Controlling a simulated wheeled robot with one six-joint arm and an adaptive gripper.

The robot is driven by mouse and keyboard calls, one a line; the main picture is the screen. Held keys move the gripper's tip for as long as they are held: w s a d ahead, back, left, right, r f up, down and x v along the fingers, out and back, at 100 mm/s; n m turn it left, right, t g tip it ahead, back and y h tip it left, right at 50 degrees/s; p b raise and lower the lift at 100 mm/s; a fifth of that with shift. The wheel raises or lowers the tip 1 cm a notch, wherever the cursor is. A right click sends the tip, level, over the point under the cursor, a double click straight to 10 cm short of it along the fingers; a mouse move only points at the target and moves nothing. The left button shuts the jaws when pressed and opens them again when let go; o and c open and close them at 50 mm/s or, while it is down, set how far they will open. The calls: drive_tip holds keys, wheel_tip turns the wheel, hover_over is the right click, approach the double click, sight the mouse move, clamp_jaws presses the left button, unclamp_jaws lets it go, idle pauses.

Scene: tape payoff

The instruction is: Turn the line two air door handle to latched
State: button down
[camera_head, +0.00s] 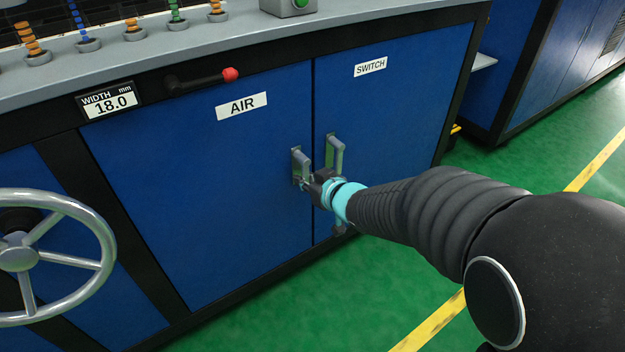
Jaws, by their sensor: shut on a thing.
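The blue air door (200,190) carries a white AIR label (241,106) and looks closed. Its grey handle (298,160) sits near the door's right edge, with its visible upper part close to upright. My gripper (305,182) is at the lower part of this handle and is shut on it. The gripper and wrist hide the exact contact and the handle's lower end. Whether the latch is engaged cannot be seen.
The switch door (400,110) is close on the right, with its own grey handle (336,150) just beside my gripper. A red-tipped lever (230,74) is above the air door. A metal handwheel (55,255) stands at left. Green floor (330,300) is open in front.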

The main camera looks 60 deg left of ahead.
drive_tip(key=c, duration=1.1)
unclamp_jaws()
drive_tip(key=shift+s+a, duration=0.1)
drive_tip(key=shift+w, duration=0.2)
drive_tip(key=shift+d+r, duration=0.2)
drive_tip(key=shift+d, duration=0.25)
drive_tip(key=v, duration=1.1)
drive_tip(key=shift+d, duration=0.1)
